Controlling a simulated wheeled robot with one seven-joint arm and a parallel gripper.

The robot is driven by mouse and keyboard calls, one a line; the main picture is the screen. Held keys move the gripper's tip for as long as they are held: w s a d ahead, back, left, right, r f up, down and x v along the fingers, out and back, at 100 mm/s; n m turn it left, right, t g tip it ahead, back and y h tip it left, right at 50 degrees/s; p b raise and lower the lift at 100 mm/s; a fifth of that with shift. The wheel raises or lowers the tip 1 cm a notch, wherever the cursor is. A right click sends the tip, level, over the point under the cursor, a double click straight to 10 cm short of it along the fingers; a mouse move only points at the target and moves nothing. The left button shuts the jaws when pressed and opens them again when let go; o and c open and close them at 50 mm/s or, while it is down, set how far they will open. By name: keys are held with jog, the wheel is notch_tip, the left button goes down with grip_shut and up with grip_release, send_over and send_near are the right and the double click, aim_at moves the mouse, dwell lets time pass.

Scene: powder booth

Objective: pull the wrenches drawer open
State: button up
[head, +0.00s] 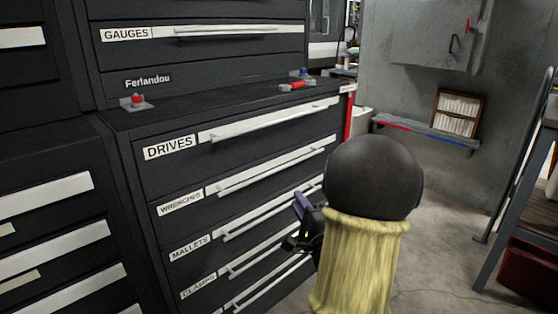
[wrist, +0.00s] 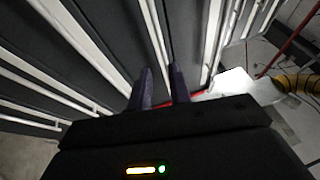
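The wrenches drawer (head: 180,203) is in the dark cabinet in the head view, second down in the lower stack, under the drives drawer. Its front looks flush with its neighbours. Its long pale handle (head: 270,168) slopes up to the right. My gripper (head: 304,204) is at the right part of the cabinet front, below the wrenches handle and near the mallets handle; my arm hides part of this area. In the wrist view, the two dark purple fingers (wrist: 163,86) stand apart, with a pale handle bar in line with the gap. I cannot tell whether the bar lies between them or beyond.
The mallets drawer (head: 190,248) and clamps drawer (head: 198,287) are below; the drives drawer (head: 168,148) is above. Small red-topped items lie on the cabinet ledge. A wall shelf (head: 425,134) is behind, and a dark-framed rack (head: 520,200) stands right. Open floor lies between.

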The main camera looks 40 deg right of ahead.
aim_at(279, 169)
jog(key=p, duration=0.3)
jog(key=shift+w+r, duration=0.15)
jog(key=shift+r, duration=0.15)
jog(key=x, duration=1.4)
jog(key=shift+w+d+f, duration=0.1)
jog(key=shift+w, duration=0.15)
grip_shut()
